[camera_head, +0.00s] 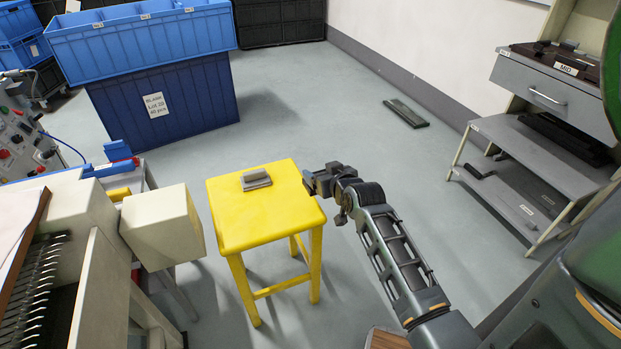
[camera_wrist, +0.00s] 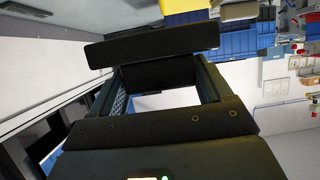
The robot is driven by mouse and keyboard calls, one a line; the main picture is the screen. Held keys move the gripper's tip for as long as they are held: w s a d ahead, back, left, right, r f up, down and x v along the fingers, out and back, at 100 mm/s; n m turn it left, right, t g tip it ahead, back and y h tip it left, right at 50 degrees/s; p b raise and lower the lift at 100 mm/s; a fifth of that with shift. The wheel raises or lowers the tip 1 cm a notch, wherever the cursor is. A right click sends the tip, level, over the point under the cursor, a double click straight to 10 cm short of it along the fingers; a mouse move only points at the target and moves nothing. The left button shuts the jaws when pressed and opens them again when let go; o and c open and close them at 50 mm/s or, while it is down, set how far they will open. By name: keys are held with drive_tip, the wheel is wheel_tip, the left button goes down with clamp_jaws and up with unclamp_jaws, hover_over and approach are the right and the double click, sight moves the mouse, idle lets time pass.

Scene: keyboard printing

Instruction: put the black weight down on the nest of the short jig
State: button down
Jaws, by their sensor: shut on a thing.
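My gripper (camera_head: 322,183) is at the right edge of the yellow stool in the head view, with a gap to the grey piece on the stool.
The yellow stool (camera_head: 250,225) has a clear front half. Blue crates (camera_head: 145,50) stand behind it. A cream machine box (camera_head: 163,226) is close on its left. A dark bar (camera_head: 407,113) lies on the floor. A grey shelf unit (camera_head: 540,145) with a "MID" label stands at right.

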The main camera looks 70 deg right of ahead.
drive_tip(key=s+d+r, duration=0.2)
drive_tip(key=s+r, duration=0.3)
drive_tip(key=s, duration=0.2)
